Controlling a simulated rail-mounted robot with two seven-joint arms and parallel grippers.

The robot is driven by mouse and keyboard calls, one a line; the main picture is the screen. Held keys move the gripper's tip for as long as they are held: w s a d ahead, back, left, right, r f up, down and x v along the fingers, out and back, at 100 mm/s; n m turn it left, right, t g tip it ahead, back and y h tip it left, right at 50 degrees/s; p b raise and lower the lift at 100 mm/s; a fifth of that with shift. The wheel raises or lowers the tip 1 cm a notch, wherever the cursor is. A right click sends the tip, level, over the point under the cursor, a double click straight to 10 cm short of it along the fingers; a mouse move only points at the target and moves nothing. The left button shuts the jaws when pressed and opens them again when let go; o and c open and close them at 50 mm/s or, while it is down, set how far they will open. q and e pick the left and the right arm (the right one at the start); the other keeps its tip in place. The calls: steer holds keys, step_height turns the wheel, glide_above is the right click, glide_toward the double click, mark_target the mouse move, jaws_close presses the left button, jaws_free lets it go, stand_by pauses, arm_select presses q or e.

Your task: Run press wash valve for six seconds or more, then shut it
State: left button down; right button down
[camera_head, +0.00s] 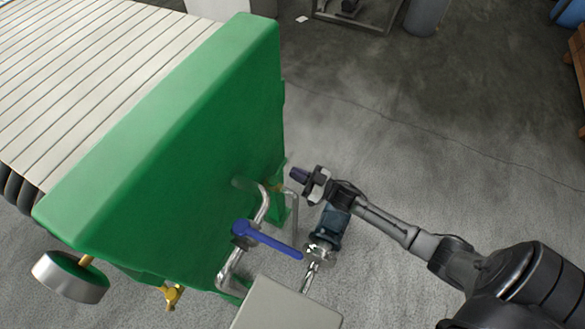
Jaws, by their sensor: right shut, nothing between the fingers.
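The valve with a blue lever (268,240) sits on a silver pipe at the right end of the green press (190,140). Its lever points right and slightly down in the picture, across the line of the pipe. My right gripper (299,174) is above and to the right of the lever in the picture, apart from it. Its fingers are shut and empty, pointing left toward the press's end face. No water flow can be made out. My left gripper is out of view.
Bent silver pipes (230,265) run beside the valve. A dark blue-grey cylindrical fitting (331,226) stands under my right wrist, and a grey box (287,306) is in front. A round grey weight-like part (70,277) is at lower left. Grey floor (420,100) is open to the right.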

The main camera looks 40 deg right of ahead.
steer(key=s+d+p, duration=0.2)
steer(key=s+p, duration=0.5)
steer(key=s, duration=0.9)
steer(key=shift+f, duration=0.15)
stand_by(0.4)
steer(key=shift+s, duration=0.1)
stand_by(0.4)
